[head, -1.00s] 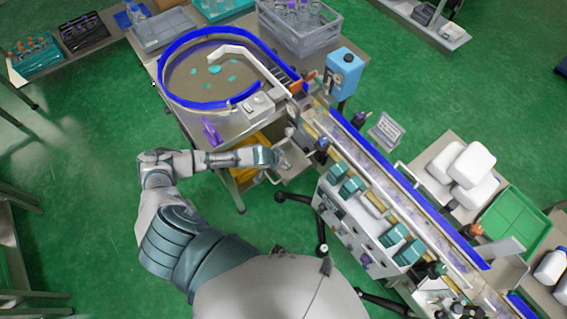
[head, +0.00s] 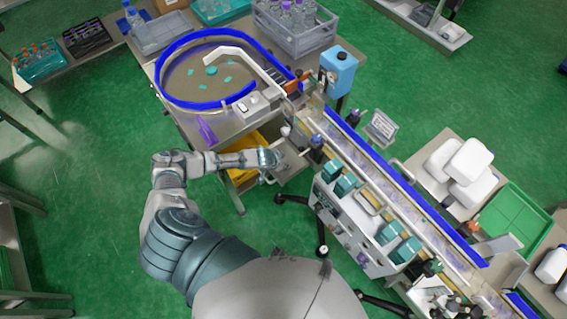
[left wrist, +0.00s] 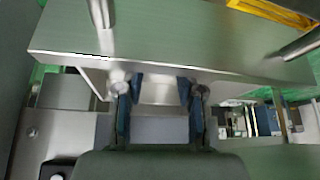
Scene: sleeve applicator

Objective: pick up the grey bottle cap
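I cannot clearly pick out a grey bottle cap in either view. My left gripper (head: 274,160) is at the end of the arm in the head view, above the gap between the steel table and the conveyor machine; its fingers are too small to read there. In the left wrist view the left gripper (left wrist: 159,98) has two blue-padded fingers standing well apart, with nothing seen between them. A steel tabletop edge (left wrist: 170,52) lies just beyond the fingertips. My right gripper is not in view.
A steel table carries a blue-rimmed round feeder (head: 165,97) with teal pieces. A conveyor with a blue rail (head: 368,155) runs down to the right. A yellow bin (head: 243,172) sits under the table edge. A blue canister (head: 339,72) stands behind. Green floor is free at left.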

